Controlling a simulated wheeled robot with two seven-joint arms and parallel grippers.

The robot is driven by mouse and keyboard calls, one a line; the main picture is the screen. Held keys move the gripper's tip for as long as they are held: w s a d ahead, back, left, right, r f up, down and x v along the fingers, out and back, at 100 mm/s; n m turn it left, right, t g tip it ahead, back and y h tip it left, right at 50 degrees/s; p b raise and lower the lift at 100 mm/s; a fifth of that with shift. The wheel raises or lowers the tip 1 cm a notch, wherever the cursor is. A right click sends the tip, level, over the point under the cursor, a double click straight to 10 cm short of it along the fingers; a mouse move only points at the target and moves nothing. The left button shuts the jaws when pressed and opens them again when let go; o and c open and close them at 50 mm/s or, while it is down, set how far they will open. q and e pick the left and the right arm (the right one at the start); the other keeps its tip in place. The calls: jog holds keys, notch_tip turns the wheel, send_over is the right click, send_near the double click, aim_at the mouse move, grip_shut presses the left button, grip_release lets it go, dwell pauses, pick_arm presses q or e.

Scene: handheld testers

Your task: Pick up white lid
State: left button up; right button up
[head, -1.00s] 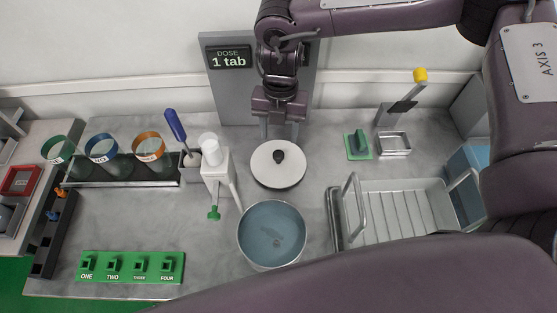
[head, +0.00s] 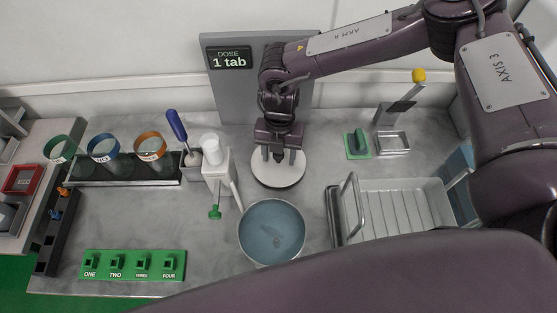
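The white lid (head: 279,178) is a round disc lying behind the blue-grey bowl (head: 272,232) in the head view. My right gripper (head: 279,158) is over the lid from above, pointing down. Its two fingers are apart, one on each side of the lid's middle. The dark knob seen on the lid before is now hidden behind the gripper, so I cannot tell whether the fingers touch it. My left gripper is not in view.
A white dispenser (head: 217,172) with a green tap stands left of the lid. A metal basket (head: 398,210) stands to the right, and a green block (head: 357,144) sits behind it. A grey panel (head: 230,95) reading "DOSE 1 tab" stands behind the arm.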

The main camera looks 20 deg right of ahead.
jog(key=c, duration=1)
jog(key=shift+c, duration=0.3)
jog(key=shift+r, duration=0.1)
